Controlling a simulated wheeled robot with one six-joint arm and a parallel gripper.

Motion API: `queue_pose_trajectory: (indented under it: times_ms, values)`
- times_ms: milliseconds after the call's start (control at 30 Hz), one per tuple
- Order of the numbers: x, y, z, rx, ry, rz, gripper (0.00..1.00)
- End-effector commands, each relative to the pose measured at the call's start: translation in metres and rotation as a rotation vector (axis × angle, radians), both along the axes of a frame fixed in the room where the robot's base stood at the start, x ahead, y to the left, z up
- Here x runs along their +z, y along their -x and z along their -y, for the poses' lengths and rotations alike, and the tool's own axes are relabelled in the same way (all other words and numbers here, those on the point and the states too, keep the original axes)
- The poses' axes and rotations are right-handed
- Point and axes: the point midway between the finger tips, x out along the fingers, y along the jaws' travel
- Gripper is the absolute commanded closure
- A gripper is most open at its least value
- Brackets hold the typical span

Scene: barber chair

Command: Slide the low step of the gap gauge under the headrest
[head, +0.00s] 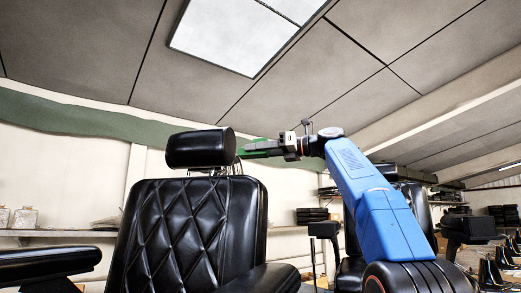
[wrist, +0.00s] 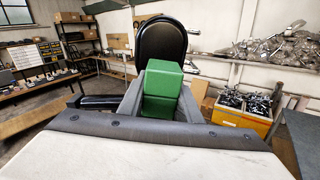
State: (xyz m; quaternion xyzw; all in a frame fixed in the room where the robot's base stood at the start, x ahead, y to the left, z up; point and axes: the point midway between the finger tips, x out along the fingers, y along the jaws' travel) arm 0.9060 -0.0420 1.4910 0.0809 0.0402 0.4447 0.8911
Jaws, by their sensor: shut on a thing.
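The black headrest (head: 200,148) stands on thin metal posts above the quilted barber chair back (head: 190,225). My gripper (head: 270,148) is to the right of the headrest, level with it, and shut on the green gap gauge (head: 250,147). The gauge points left toward the headrest; its tip is close to the headrest's right end, and I cannot tell whether they touch. In the wrist view the stepped green gauge (wrist: 162,88) sits between the grey fingers, with the headrest (wrist: 162,45) straight beyond it.
A black armrest (head: 50,262) is at the lower left. A second black chair stands behind my blue arm. Wall shelves, and an orange bin (wrist: 240,118) in the wrist view, are in the background. The space above the chair back beside the headrest is open.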

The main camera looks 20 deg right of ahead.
Motion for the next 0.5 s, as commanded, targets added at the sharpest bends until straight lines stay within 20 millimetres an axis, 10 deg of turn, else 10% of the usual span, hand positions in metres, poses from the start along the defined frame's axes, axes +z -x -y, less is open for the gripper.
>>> queue_pose_trajectory:
  times_ms: [500]
  values:
    - [-0.0093, 0.0009, -0.002, 0.0, 0.0, 0.0, 0.96]
